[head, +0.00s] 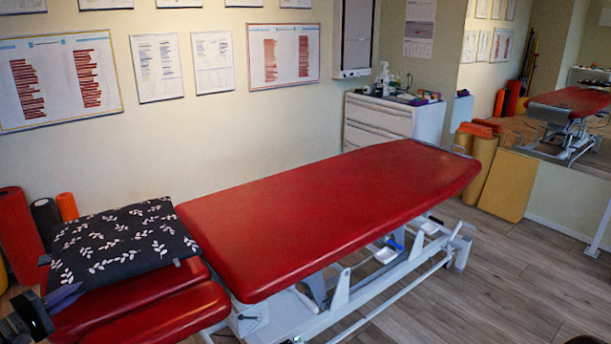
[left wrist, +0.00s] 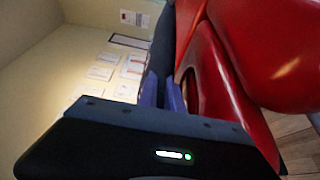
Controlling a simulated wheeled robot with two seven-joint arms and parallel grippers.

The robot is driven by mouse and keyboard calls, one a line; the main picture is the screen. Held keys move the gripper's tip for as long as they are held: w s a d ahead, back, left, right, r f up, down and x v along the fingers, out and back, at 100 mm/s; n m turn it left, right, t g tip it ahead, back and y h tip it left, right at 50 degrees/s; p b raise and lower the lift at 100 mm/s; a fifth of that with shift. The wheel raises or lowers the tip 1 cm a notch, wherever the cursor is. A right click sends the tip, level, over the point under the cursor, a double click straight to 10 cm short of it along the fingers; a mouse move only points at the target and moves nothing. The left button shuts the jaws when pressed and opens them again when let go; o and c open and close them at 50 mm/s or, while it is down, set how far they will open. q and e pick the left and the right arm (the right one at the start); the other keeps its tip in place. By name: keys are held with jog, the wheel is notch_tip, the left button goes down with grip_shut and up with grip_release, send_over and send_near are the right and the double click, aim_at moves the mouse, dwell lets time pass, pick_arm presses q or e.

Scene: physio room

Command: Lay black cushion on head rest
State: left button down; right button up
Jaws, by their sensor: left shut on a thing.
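The black cushion (head: 122,240), with a white leaf pattern, is over the red head rest (head: 165,308) at the left end of the treatment table. It covers the back part of the head rest and looks nearly flat. I cannot tell whether its whole underside touches. My left gripper (head: 64,294) is at the cushion's near left corner, shut on its edge. In the left wrist view the cushion (left wrist: 163,42) is a dark strip running up from between the bluish fingers (left wrist: 163,92), beside the red padding. My right gripper is not in view.
The long red table top (head: 330,210) stretches right from the head rest and is bare. Red, black and orange rolls (head: 45,218) stand by the wall behind the cushion. A white drawer cabinet (head: 385,120) stands at the back. Wooden floor at the right front is clear.

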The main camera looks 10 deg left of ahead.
pick_arm(q)
jog(key=shift+f+b, duration=2)
jog(key=shift+f, duration=1.1)
jog(key=c, duration=1.4)
grip_release()
jog(key=shift+c, duration=0.2)
jog(key=shift+f, duration=0.15)
jog(key=v, duration=0.8)
jog(key=shift+b, duration=0.35)
